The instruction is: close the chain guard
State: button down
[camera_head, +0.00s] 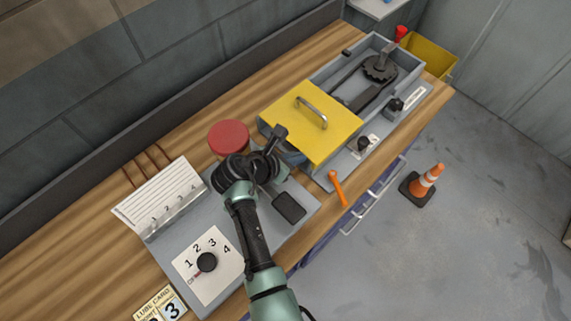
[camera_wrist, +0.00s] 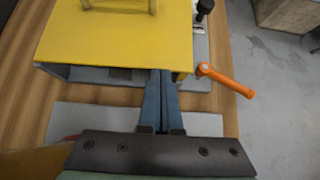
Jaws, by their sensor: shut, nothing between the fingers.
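The chain guard (camera_head: 325,140) is a yellow lid with a metal handle (camera_head: 312,110). It covers the left part of a grey housing (camera_head: 425,78); the right part is uncovered, showing a dark sprocket (camera_head: 380,69) and chain. My gripper (camera_head: 292,157) is at the guard's left end, with its fingers shut and empty. In the wrist view the blue-grey fingers (camera_wrist: 161,75) point at the near edge of the yellow guard (camera_wrist: 115,35). Their tips are at or just under that edge; I cannot tell if they touch it.
An orange lever (camera_head: 338,188) sticks out at the housing's front left corner. Black knobs (camera_head: 363,143) line the front ledge. A red round button (camera_head: 228,137), a numbered dial (camera_head: 206,262) and a white card holder (camera_head: 160,197) are near my arm. A traffic cone (camera_head: 424,183) stands on the floor.

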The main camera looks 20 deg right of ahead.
aim_at(346, 118)
jog(key=w+d+b, duration=0.1)
jog(key=d, duration=0.4)
jog(key=w+d+b, duration=0.2)
jog(key=d, duration=0.3)
jog(key=w+d+b, duration=0.1)
jog(key=w+d, duration=0.1)
jog(key=d, duration=0.3)
jog(key=shift+w+f, duration=0.15)
jog(key=shift+w+d, duration=0.1)
jog(key=shift+d, duration=0.2)
jog(key=shift+w+d+r, duration=0.1)
jog(key=shift+r, duration=0.15)
jog(key=shift+r, duration=0.15)
